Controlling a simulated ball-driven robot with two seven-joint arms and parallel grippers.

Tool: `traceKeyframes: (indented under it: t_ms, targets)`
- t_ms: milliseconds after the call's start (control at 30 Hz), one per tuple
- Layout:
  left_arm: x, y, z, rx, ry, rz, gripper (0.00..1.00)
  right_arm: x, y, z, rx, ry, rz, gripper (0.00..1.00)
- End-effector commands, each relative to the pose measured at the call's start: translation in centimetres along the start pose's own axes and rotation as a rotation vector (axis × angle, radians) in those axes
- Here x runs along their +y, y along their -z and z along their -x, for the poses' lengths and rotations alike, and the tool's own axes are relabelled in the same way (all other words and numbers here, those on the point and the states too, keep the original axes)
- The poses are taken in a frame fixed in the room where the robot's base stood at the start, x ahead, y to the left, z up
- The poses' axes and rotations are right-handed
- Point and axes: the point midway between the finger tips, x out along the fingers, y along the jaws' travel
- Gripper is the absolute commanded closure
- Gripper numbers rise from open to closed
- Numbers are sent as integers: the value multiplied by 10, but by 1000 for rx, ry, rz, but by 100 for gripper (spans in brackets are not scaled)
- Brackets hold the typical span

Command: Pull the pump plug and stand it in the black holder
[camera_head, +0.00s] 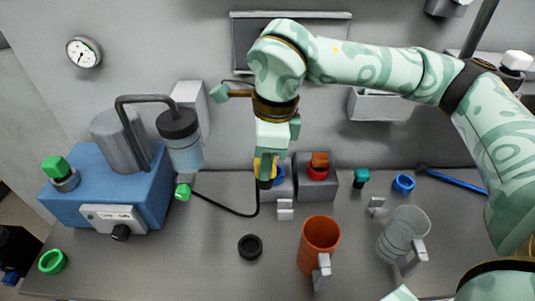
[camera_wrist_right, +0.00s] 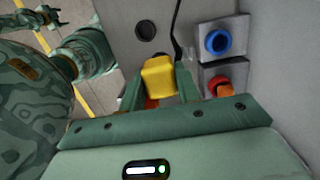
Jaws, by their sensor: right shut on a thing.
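My right gripper (camera_head: 267,168) is shut on the yellow plug (camera_wrist_right: 158,78), which shows between its fingers in the right wrist view. In the head view the plug is mostly hidden by the fingers, next to the blue-ringed socket (camera_head: 280,174). That socket's opening looks empty in the right wrist view (camera_wrist_right: 218,42). A black cord (camera_head: 225,208) runs from the plug toward the blue machine. The black holder (camera_head: 250,247) is a round ring on the grey bench, in front of and apart from the plug. My left gripper (camera_wrist_right: 38,16) shows small at the wrist view's upper left; its jaw state is unclear.
An orange plug sits in the red-ringed socket (camera_head: 318,172) to the right. An orange mug (camera_head: 314,235) and a clear grey mug (camera_head: 393,238) stand right of the holder. The blue machine (camera_head: 155,195) is at left.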

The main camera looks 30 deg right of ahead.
Motion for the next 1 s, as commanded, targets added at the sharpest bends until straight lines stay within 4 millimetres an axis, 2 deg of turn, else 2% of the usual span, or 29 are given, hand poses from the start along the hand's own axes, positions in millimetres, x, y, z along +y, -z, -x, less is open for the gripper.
traceKeyframes:
  t_ms: [33,700,1000]
  targets:
    - [0,2,6,3,1,0,43,0,-1,7,-1,2,0,95]
    - [-4,11,42,21,7,0,43,0,-7,55,-1,1,1,95]
    - [-4,11,43,22,7,0,43,0,-7,57,0,-1,1,95]
